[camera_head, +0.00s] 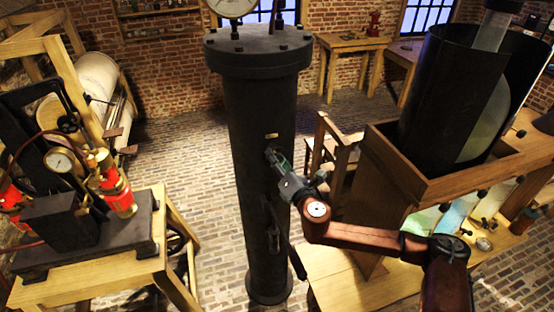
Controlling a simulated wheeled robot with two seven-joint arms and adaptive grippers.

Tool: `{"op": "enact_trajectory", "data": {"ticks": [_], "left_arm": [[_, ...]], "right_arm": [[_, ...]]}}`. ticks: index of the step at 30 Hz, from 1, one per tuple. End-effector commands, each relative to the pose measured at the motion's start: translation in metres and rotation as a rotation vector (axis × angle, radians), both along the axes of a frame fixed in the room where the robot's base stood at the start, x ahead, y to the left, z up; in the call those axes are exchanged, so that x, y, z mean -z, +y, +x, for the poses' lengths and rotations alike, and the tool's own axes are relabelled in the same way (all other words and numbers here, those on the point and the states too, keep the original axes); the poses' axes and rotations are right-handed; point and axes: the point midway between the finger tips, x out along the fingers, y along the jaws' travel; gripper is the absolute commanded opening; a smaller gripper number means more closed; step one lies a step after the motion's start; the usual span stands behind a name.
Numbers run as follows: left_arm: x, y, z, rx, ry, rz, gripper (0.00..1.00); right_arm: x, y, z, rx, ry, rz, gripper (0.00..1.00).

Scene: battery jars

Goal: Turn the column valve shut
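The tall black column (258,112) stands upright in the middle of the view, with a bolted flange on top. My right arm comes in from the right, and its gripper (273,157) is at the column's front right side, a little below a small brass plate (271,135). The gripper's fingers are small and dark against the column. I cannot tell whether they are open or shut, or whether they touch a valve handle. A dark fitting (272,238) shows lower on the column with a hose beside it. The valve handle itself is not clearly visible. My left gripper is not in view.
A wooden stand with a black press and a gauge (60,160) is at the left. A wooden box (450,182) holding large dark cylinders is at the right, close to my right arm. A round gauge (232,6) tops the column. Brick floor is open behind.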

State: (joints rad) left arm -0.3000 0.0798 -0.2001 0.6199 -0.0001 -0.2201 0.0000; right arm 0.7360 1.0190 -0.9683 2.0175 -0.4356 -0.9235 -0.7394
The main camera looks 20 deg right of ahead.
Motion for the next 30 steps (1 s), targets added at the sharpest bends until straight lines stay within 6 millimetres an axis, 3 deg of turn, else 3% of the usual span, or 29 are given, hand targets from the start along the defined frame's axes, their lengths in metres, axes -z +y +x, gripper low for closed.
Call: {"op": "enact_trajectory", "data": {"ticks": [15, 30], "left_arm": [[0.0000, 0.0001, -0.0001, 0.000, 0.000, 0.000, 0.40], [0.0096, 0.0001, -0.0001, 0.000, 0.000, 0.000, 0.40]], "right_arm": [[0.0000, -0.0003, -0.0002, 0.000, 0.000, 0.000, 0.03], [0.0021, 0.0002, -0.0003, 0.001, 0.006, 0.143, 0.02]]}}
